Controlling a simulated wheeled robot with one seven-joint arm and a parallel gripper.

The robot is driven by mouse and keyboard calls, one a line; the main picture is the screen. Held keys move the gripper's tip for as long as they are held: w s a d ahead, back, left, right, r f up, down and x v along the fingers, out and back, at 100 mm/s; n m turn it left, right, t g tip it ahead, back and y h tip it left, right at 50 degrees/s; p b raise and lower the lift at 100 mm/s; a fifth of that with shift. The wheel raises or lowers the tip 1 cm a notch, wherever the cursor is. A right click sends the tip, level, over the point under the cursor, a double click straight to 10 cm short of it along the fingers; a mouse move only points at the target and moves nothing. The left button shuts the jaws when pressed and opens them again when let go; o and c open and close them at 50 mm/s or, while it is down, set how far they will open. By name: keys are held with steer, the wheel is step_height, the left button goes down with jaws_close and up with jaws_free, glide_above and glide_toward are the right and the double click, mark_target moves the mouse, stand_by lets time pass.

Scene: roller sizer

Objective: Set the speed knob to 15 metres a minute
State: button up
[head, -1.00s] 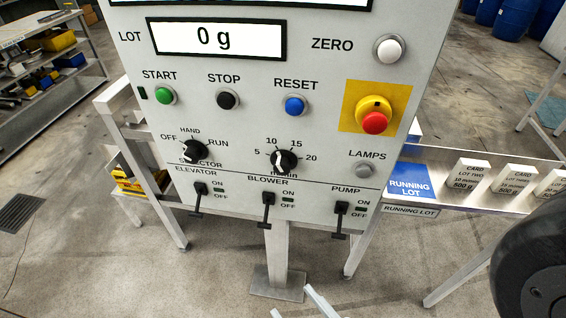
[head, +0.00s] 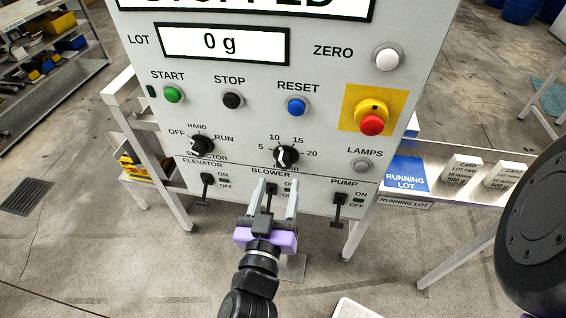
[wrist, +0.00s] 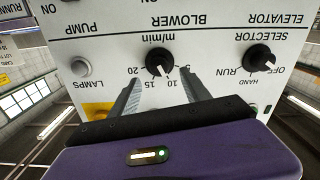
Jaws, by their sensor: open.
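The speed knob (head: 286,156) is a black round knob on the grey panel, with a scale of 5, 10, 15 and 20. In the wrist view, which is upside down, the same knob (wrist: 159,62) shows its white pointer towards about 10. My gripper (head: 276,184) is open and empty, below the knob in the head view, in front of the blower switch area. In the wrist view the fingers of my gripper (wrist: 162,84) stand either side of the scale, apart from the knob.
The selector knob (head: 201,146) is to the left. The blower switch (head: 268,204) is partly hidden by my gripper, with the pump switch (head: 339,208) to its right. A red emergency button (head: 371,124) and the lamps button (head: 361,165) are at the right.

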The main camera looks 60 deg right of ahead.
mark_target(284, 165)
steer(key=p+x, duration=0.1)
steer(key=x, duration=0.5)
steer(key=shift+w+d, duration=0.1)
steer(key=shift+d, duration=0.3)
steer(key=shift+c, duration=0.2)
jaws_close()
steer(key=shift+m+p, duration=0.4)
steer(key=shift+p, duration=0.05)
steer(key=m+p, duration=0.1)
steer(key=m, duration=0.2)
steer(key=shift+m+p, duration=0.3)
steer(key=shift+p, duration=0.05)
steer(key=m+p, duration=0.1)
steer(key=m, duration=0.4)
steer(key=shift+f+m, duration=0.1)
steer(key=shift+m, duration=0.2)
